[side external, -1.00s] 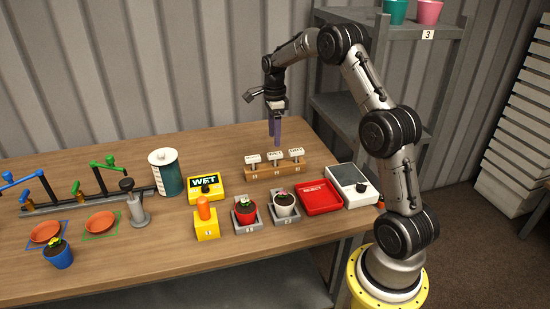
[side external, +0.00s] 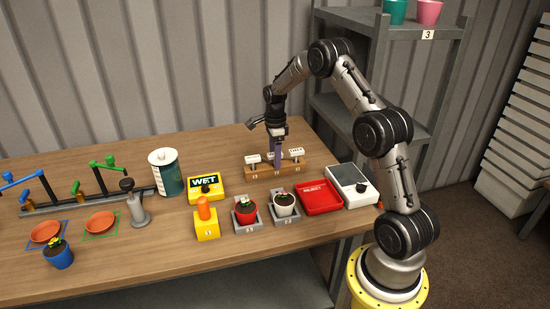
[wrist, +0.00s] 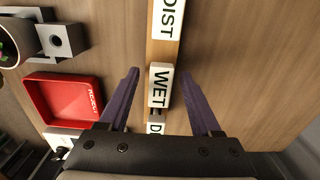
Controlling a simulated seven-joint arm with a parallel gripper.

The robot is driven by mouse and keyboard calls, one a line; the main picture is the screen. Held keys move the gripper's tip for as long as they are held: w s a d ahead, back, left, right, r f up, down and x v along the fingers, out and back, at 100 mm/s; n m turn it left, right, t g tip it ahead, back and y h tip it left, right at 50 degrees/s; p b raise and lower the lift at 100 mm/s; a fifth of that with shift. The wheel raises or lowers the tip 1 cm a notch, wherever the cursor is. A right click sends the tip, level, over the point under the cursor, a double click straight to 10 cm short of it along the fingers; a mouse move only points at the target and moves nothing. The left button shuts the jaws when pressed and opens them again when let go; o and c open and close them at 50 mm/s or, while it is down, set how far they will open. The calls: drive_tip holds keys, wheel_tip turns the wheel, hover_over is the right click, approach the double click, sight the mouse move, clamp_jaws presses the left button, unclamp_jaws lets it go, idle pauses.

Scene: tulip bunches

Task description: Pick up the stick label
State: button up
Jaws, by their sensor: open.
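Three white stick labels stand in a row in a wooden holder (side external: 260,173). In the wrist view the middle label (wrist: 159,88) reads WET, the one above it (wrist: 167,18) shows "OIST", and the one below (wrist: 155,128) shows only a D, the rest hidden by my gripper. My gripper (wrist: 160,74) is open, with its purple fingers on either side of the WET label and a gap to each. In the side view my gripper (side external: 279,164) points down at the middle of the holder, partly hiding that label.
A red reject tray (side external: 320,198), a scale (side external: 352,186) and two potted plants on grey stands (side external: 284,204) are in front of the holder. A yellow WET box (side external: 206,187) is to its left. The table behind the holder is clear.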

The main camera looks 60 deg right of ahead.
clamp_jaws()
drive_tip(key=shift+r, duration=0.15)
drive_tip(key=shift+r, duration=0.2)
wheel_tip(320, 180, up, 3)
drive_tip(key=shift+s+a+r, duration=0.1)
drive_tip(key=shift+s, duration=0.05)
drive_tip(key=s+a+r, duration=0.7)
drive_tip(key=s+r, duration=0.2)
drive_tip(key=s, duration=0.2)
drive_tip(key=w+a+f, duration=0.2)
drive_tip(key=w+a, duration=0.2)
drive_tip(key=shift+a+f, duration=0.25)
drive_tip(key=shift+f, duration=0.1)
